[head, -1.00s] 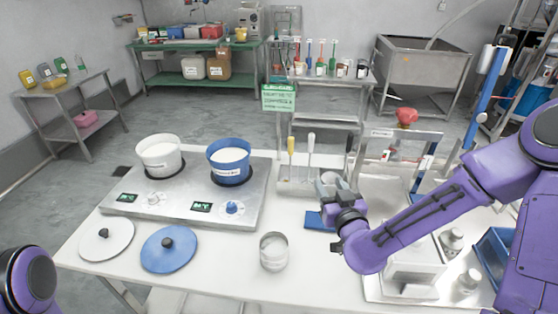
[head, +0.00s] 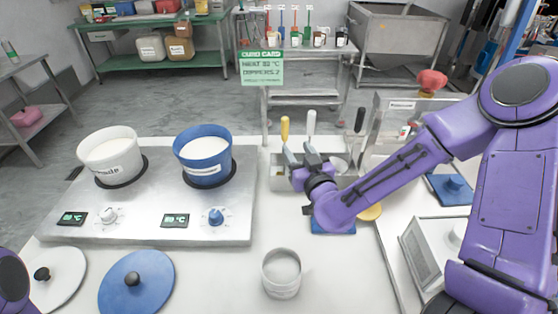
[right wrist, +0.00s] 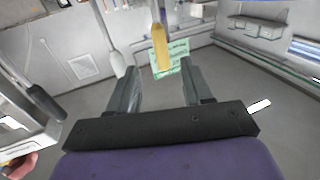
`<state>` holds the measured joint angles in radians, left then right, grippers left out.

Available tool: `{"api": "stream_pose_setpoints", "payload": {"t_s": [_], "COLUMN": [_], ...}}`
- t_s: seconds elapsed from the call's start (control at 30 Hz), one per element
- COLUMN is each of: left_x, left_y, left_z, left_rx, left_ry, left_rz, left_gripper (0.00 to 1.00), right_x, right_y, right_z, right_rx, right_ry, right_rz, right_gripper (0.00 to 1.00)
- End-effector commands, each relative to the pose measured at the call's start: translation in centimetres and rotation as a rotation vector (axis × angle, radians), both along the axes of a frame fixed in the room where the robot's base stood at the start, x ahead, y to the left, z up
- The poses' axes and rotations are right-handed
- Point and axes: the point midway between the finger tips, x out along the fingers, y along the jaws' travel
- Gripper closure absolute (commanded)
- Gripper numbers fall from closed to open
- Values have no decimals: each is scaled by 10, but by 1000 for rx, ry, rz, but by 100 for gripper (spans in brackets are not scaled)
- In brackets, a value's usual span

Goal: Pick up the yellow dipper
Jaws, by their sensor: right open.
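The yellow dipper (head: 285,128) stands upright in a metal holder (head: 278,183) at the back of the table, its handle up. In the right wrist view its yellow handle (right wrist: 160,48) shows ahead, between the fingers in the picture. My right gripper (head: 300,153) is open and empty, close in front of the holder; its fingers also show in the right wrist view (right wrist: 159,70). Contact with the handle is not visible. The dipper's lower part is hidden in the head view. My left gripper is out of view.
A white-handled dipper (head: 311,122) stands just right of the yellow one. A black handle (head: 359,120) rises farther right. A white pot (head: 112,158) and a blue pot (head: 203,160) sit on the hotplate (head: 140,222).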

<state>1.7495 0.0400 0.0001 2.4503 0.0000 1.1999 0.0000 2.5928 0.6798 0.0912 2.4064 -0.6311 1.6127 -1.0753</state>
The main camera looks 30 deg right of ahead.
Motion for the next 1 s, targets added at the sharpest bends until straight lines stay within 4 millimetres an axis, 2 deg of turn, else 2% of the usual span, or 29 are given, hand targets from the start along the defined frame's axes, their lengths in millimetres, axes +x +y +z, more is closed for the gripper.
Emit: {"api": "stream_pose_setpoints", "payload": {"t_s": [0.13, 0.33, 0.57, 0.83, 0.87, 0.9, 1.0], "left_x": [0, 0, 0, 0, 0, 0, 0], "left_y": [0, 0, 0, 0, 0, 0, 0], "left_z": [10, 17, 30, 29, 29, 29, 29], "left_rx": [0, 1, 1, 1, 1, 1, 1], "left_ry": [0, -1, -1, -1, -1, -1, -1], "left_rz": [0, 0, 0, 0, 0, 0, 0], "left_gripper": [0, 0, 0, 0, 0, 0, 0], "right_x": [28, 52, 90, 97, 97, 97, 97], "right_y": [-5, -9, -14, -15, -15, -15, -15], "right_z": [2, 2, 0, -2, -2, -2, -2], "right_rx": [1, 1, -1, 0, 0, 0, 0], "right_ry": [1, 3, 1, 0, 1, 1, 1], "right_rz": [-4, -6, -6, -5, -5, -5, -5], "right_gripper": [50, 50, 50, 50, 57, 70, 100]}}
